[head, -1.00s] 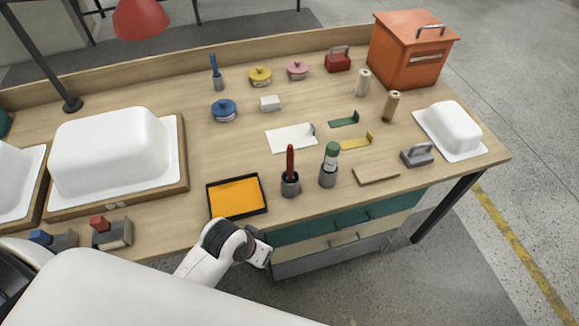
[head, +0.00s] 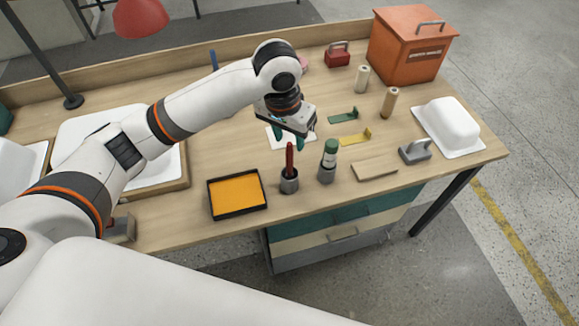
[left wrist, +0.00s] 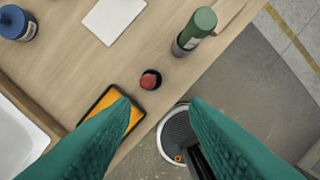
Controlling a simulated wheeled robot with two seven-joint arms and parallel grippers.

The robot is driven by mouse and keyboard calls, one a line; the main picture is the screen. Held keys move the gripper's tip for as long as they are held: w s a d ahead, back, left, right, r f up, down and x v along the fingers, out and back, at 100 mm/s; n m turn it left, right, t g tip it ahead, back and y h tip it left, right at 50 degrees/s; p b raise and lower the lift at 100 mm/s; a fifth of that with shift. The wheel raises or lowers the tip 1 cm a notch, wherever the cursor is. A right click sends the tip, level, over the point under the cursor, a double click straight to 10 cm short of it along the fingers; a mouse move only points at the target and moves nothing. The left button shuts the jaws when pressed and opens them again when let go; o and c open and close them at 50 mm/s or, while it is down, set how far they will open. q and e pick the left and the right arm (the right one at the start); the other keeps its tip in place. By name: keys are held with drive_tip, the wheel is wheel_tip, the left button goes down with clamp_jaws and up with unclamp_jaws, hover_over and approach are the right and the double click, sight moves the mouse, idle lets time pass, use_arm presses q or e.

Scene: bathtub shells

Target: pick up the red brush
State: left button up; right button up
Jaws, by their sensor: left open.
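The red brush (head: 290,160) stands upright in a small grey cup (head: 289,183) near the front edge of the table. In the left wrist view its red end (left wrist: 149,80) shows from above, inside the cup. My left gripper (head: 291,140) is above the table, a little behind and above the brush in the head view. Its green fingers, which also show in the left wrist view (left wrist: 160,112), are apart with nothing between them. My right gripper is not in view.
A green-topped brush or bottle (head: 330,155) stands in a cup close to the right of the brush. A black tray with orange inside (head: 238,194) lies to the left. A white card (left wrist: 113,18) lies behind. An orange box (head: 411,47) stands at the back right.

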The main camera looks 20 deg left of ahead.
sight(289, 155)
use_arm(q)
drive_tip(key=shift+n, duration=0.3)
drive_tip(key=f, duration=0.1)
drive_tip(key=w+f+p, duration=0.1)
drive_tip(key=f, duration=0.1)
drive_tip(key=a+f, duration=0.1)
drive_tip(key=f, duration=0.1)
drive_tip(key=shift+w+f, duration=0.1)
drive_tip(key=shift+w, duration=0.25)
drive_tip(key=f, duration=0.1)
drive_tip(key=f+p, duration=0.1)
drive_tip(key=f, duration=0.2)
drive_tip(key=shift+w+d+f+p, duration=0.15)
drive_tip(key=shift+w+p, duration=0.2)
drive_tip(key=shift+f, duration=0.45)
drive_tip(key=shift+c, duration=0.2)
drive_tip(key=shift+w, duration=0.1)
clamp_jaws()
